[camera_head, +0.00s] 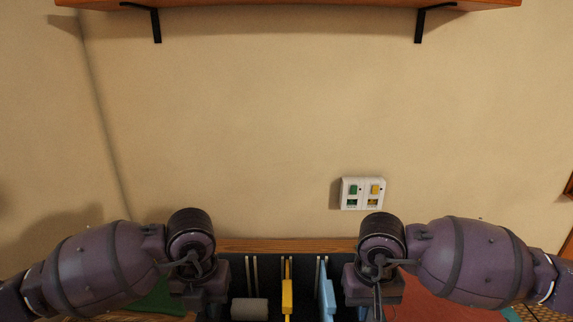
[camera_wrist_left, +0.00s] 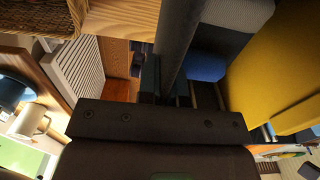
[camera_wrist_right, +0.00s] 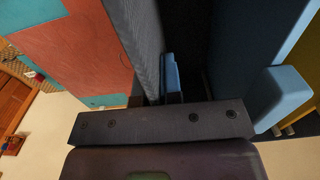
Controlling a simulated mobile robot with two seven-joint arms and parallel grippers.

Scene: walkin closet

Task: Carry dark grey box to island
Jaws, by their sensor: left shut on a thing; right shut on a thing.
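The dark grey box (camera_head: 306,272) is at the bottom centre of the head view, between my two arms. Its near part is cut off by the frame. It holds a yellow item (camera_head: 287,297), a light blue item (camera_head: 327,296) and a pale grey roll (camera_head: 249,309). My left gripper (camera_head: 208,304) is shut on the box's left wall, which also shows in the left wrist view (camera_wrist_left: 184,38). My right gripper (camera_head: 372,304) is shut on the right wall, seen in the right wrist view (camera_wrist_right: 134,38). The fingertips are mostly hidden in the head view.
A beige wall fills the head view, with a wooden shelf (camera_head: 290,3) on black brackets above. A white switch plate (camera_head: 363,194) is on the wall. A wooden edge (camera_head: 290,245) runs behind the box. A red and teal item (camera_wrist_right: 85,55) is close beside my right gripper.

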